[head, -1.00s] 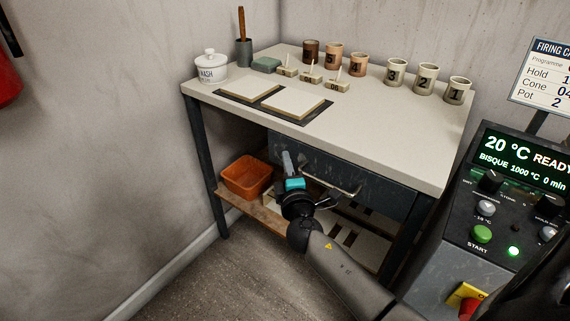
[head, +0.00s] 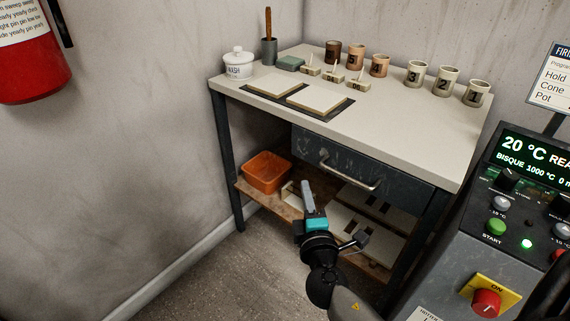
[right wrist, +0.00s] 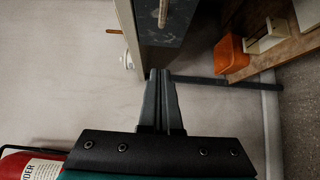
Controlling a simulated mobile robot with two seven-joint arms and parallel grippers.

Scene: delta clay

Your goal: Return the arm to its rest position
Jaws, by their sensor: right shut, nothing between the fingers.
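My right gripper (head: 306,190) is in the lower middle of the head view, in front of the table (head: 412,140) and below its top. Its fingers are together and hold nothing. In the right wrist view the two grey fingers (right wrist: 161,100) lie side by side, with the drawer front and pale wall beyond them. The drawer handle (head: 350,176) is to the right of the fingertips in the head view, and I see a gap between them in the right wrist view. My left gripper does not show.
An orange bin (head: 267,172) stands on the lower shelf. A kiln control panel (head: 515,215) is close on the right. A fire extinguisher (head: 30,60) hangs at the left. Numbered cups, a lidded jar (head: 238,64) and two boards stand on the table. The floor at front left is clear.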

